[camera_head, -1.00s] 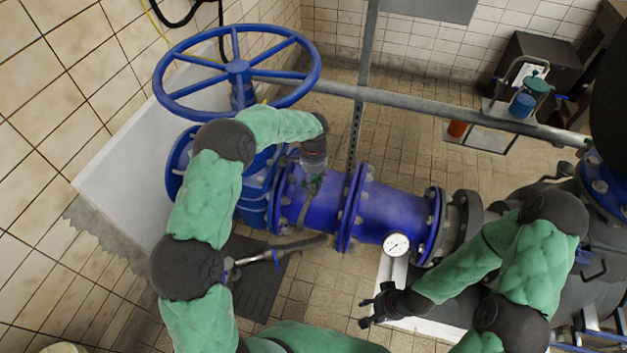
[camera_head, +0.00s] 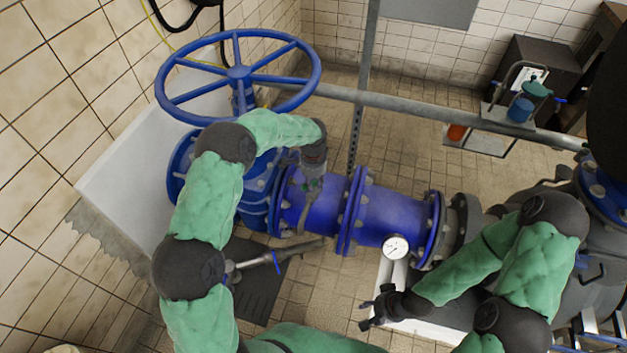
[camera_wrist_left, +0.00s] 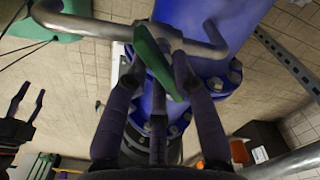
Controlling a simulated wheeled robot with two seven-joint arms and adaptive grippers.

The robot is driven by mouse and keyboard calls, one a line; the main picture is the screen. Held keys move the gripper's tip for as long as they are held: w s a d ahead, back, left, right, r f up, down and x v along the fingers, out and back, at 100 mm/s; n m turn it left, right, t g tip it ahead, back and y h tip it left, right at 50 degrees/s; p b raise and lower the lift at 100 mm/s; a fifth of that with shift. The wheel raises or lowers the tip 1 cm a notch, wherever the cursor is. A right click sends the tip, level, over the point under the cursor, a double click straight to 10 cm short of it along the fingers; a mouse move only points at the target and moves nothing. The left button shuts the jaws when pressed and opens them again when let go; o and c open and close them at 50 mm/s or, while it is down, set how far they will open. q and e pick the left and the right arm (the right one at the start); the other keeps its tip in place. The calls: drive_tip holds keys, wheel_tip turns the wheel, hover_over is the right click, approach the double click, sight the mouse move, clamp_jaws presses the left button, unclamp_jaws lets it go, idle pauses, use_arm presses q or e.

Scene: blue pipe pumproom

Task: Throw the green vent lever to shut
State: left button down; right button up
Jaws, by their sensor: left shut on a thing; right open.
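The green vent lever (camera_wrist_left: 158,62) sits on a small metal pipe fitting beside the blue pipe (camera_wrist_left: 215,30) in the left wrist view. It slants between the fingers of my left gripper (camera_wrist_left: 157,62), which is shut on it. In the head view the left gripper (camera_head: 312,178) points down at the blue pipe (camera_head: 390,213), and only a little green of the lever (camera_head: 313,188) shows beneath it. My right gripper (camera_head: 372,308) is open and empty, in front of the round gauge. It also shows at the left edge of the left wrist view (camera_wrist_left: 24,112).
A large blue handwheel (camera_head: 239,73) stands behind my left arm. A round white gauge (camera_head: 396,246) sits on the pipe's near side. A grey rail (camera_head: 430,113) runs behind the pipe. A blue-handled metal pipe (camera_head: 276,261) lies low, near my left elbow. Tiled floor shows behind the pipe.

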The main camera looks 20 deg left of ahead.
use_arm(q)
drive_tip(key=m+p, duration=0.2)
drive_tip(key=m, duration=0.1)
drive_tip(key=shift+s+r+p, duration=0.1)
drive_tip(key=shift+s+p, duration=0.05)
drive_tip(key=shift+p, duration=0.2)
drive_tip(key=shift+a+m+h+p, duration=0.1)
drive_tip(key=shift+m+h+p, duration=0.2)
drive_tip(key=shift+m+p, duration=1.2)
drive_tip(key=shift+f+m+b, duration=0.2)
drive_tip(key=shift+m+b, duration=0.25)
drive_tip(key=shift+m, duration=0.35)
drive_tip(key=shift+s+g, duration=0.1)
drive_tip(key=shift+g, duration=0.2)
drive_tip(key=c, duration=1.1)
unclamp_jaws()
drive_tip(key=shift+n, duration=0.3)
